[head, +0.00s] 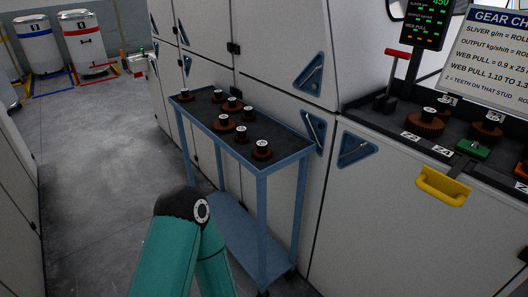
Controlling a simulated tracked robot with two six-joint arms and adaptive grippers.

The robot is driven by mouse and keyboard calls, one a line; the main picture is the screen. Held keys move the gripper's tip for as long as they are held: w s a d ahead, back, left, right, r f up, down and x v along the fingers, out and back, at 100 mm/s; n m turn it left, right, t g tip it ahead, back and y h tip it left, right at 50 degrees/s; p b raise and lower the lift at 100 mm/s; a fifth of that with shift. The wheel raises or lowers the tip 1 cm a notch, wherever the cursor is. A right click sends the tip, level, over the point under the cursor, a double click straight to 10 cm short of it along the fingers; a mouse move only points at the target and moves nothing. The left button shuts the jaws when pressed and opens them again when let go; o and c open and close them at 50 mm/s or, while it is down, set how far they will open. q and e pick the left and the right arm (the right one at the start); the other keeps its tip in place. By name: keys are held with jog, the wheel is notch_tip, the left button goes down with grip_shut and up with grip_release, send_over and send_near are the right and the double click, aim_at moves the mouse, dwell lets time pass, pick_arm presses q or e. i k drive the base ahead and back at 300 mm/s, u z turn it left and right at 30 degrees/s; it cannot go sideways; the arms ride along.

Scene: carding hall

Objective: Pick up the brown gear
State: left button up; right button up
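Several brown gears with black hubs and pale tops stand on the dark top of a blue cart (264,172). One brown gear (262,152) is at the cart's near right end, and another (222,122) is near its middle. More brown gears sit on the machine's dark shelf at the right, one (426,124) behind the Z2 and Z4 labels and one (487,131) farther right. The view does not single out one of them. A teal arm of mine shows at the bottom, below and left of the cart top, but neither gripper shows.
A yellow handle (442,187) projects from the machine's front. White cabinets stand close behind the cart. Grey floor (95,150) is clear at left; drums (82,44) stand far back.

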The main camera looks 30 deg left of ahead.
aim_at(262, 153)
jog(key=z, duration=1.8)
jog(key=i, duration=0.1)
jog(key=u, duration=2.9)
jog(key=i, duration=0.15)
jog(key=u, duration=1.3)
jog(key=i, duration=2.7)
jog(key=z, duration=2.15)
